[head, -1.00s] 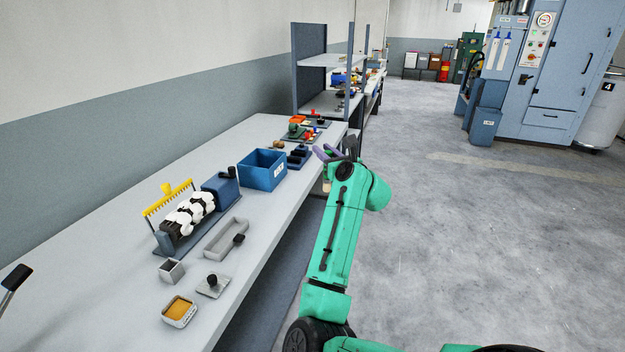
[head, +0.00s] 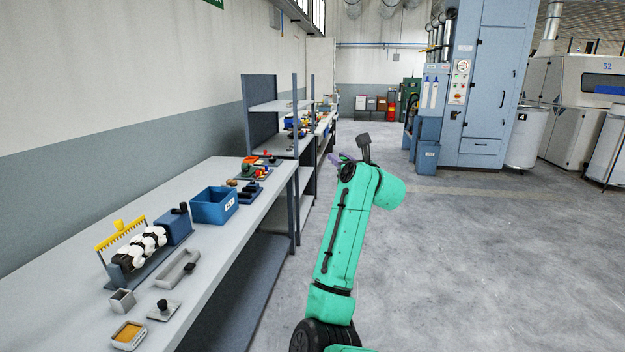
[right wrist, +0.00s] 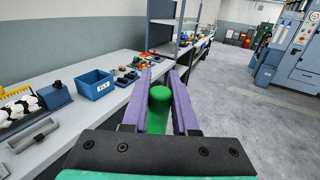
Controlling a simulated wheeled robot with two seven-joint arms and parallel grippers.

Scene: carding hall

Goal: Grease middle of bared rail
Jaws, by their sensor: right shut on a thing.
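My right gripper (head: 342,158) is out over the aisle side of the workbench. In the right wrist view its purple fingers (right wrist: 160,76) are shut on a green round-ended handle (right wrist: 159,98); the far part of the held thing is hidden. On the bench, a tub of orange-yellow paste (head: 128,335) stands at the near edge. Behind it is a machine model with black-and-white rollers (head: 140,247) and a yellow comb (head: 119,233). A grey trough (head: 176,270) lies in front of it. I cannot make out which part is the bared rail. My left gripper is not in view.
The workbench (head: 68,295) carries a blue bin (head: 214,207), a small open grey box (head: 122,301) and a knobbed plate (head: 164,310). A shelf rack (head: 262,125) stands beyond. The aisle floor (head: 450,260) to the right is clear; a tall blue machine (head: 490,90) stands beyond it.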

